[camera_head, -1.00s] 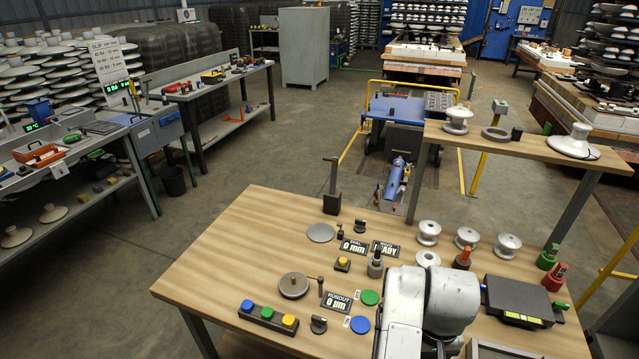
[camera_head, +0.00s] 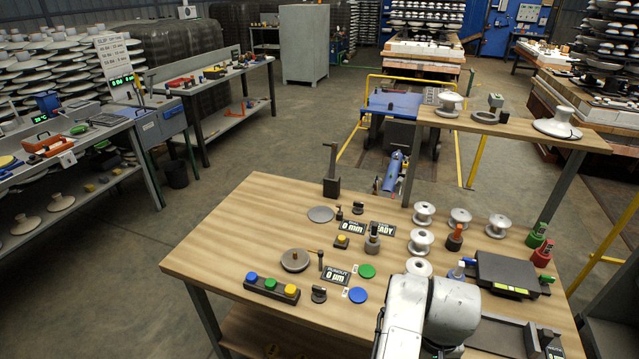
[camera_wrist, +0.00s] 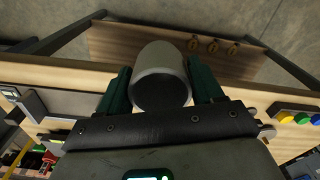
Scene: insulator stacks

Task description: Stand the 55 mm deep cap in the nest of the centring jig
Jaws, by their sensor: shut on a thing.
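In the wrist view my gripper (camera_wrist: 162,88) is shut on a grey, cup-like cap (camera_wrist: 160,58), with one dark green finger on each side. The cap's dark round end faces the wrist camera. It is held beyond the worktable's edge, with floor and a lower shelf behind it. In the head view my arm stands at the table's front, and the gripper and cap are hidden. On the worktable (camera_head: 225,235) are a round grey plate (camera_head: 320,214) and a turntable-like disc (camera_head: 295,260). I cannot tell which fixture is the centring jig, and its nest is not clear.
Several silver spool-shaped pieces (camera_head: 460,219) stand right of centre. A black flat device (camera_head: 505,274) is at the right, beside green and red-handled tools. A button box (camera_head: 271,289) lies near the front edge. A raised shelf (camera_head: 510,128) borders the back right. The table's left part is clear.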

